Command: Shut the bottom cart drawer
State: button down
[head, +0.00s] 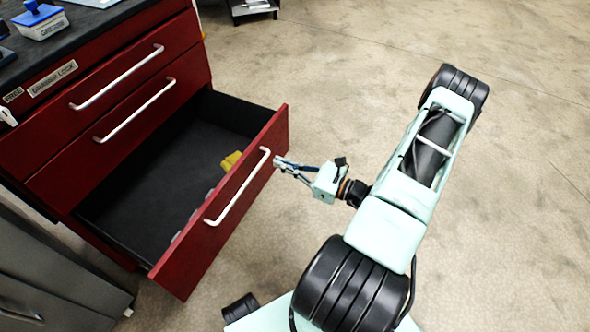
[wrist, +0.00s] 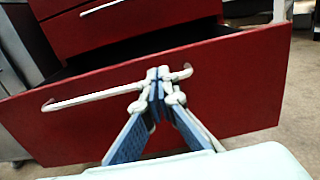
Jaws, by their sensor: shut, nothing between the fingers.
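The bottom drawer (head: 146,182) of the red cart (head: 120,75) is pulled well out, its dark interior open to view. Its red front (head: 208,250) carries a long white bar handle (head: 239,190). In the wrist view the drawer front (wrist: 235,95) spans the picture, and the handle (wrist: 90,98) runs behind my fingertips. My gripper (head: 277,162) is shut and empty, at the outer face of the drawer front near the handle's upper right end. In the wrist view my gripper's tips (wrist: 158,75) overlap the handle's right part; I cannot tell if they touch.
A yellow object (head: 231,160) and several small light items lie in the drawer near its front. The two drawers above are shut. A grey cabinet (head: 50,275) stands at lower left. Open floor (head: 380,60) lies to the right. A blue-lidded box (head: 40,20) sits on the cart top.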

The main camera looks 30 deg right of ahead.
aim_at(252, 152)
jog(key=b+x, duration=0.1)
jog(key=x, duration=0.6)
jog(key=shift+a, duration=0.1)
